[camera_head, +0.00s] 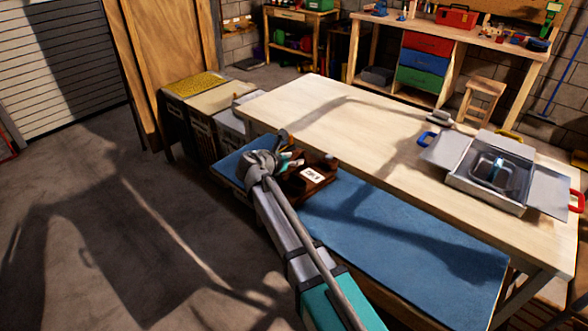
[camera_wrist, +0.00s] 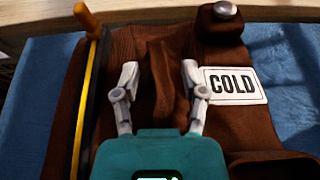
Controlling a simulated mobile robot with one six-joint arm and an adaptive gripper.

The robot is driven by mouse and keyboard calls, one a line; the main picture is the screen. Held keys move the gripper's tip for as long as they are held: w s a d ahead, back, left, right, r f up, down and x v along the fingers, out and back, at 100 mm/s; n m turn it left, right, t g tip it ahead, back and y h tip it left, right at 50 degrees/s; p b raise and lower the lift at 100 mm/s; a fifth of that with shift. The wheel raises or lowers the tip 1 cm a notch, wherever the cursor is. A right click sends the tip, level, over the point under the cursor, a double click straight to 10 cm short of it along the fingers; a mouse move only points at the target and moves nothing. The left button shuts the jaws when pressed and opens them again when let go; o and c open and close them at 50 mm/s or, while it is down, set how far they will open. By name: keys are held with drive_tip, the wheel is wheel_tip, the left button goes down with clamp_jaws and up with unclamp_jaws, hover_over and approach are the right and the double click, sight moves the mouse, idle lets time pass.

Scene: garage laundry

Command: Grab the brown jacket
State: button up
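The brown jacket (camera_head: 322,165) lies folded at the left end of the blue bench top, and it fills much of the wrist view (camera_wrist: 215,125). A white label (camera_wrist: 235,86) reading "COLD" lies on it. My gripper (camera_wrist: 160,78) is over the jacket, its two fingers apart on either side of a raised brown fold (camera_wrist: 162,85). I cannot tell whether the fingertips touch the cloth. In the head view my arm partly hides the jacket and my gripper (camera_head: 290,163).
A yellow-handled tool (camera_wrist: 88,35) lies left of my fingers. A dark block with a metal knob (camera_wrist: 222,25) sits at the jacket's upper right. The blue bench top (camera_head: 410,230) is clear to the right. A wooden table (camera_head: 350,125) stands directly behind, bearing an open metal case (camera_head: 485,195).

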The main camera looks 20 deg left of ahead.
sight(293, 156)
clamp_jaws()
drive_tip(key=shift+r, duration=0.15)
wheel_tip(293, 156, up, 3)
drive_tip(key=p, duration=0.3)
drive_tip(key=shift+r, duration=0.1)
drive_tip(key=d+r+p+v, duration=0.1)
drive_tip(key=p+v, duration=0.4)
drive_tip(key=v, duration=0.3)
drive_tip(key=d+r+p+v, duration=0.1)
drive_tip(key=r+p+v, duration=0.1)
drive_tip(key=p+v, duration=0.3)
drive_tip(key=shift+s+a+r, duration=0.65)
drive_tip(key=shift+s+r, duration=0.2)
drive_tip(key=shift+s, duration=0.25)
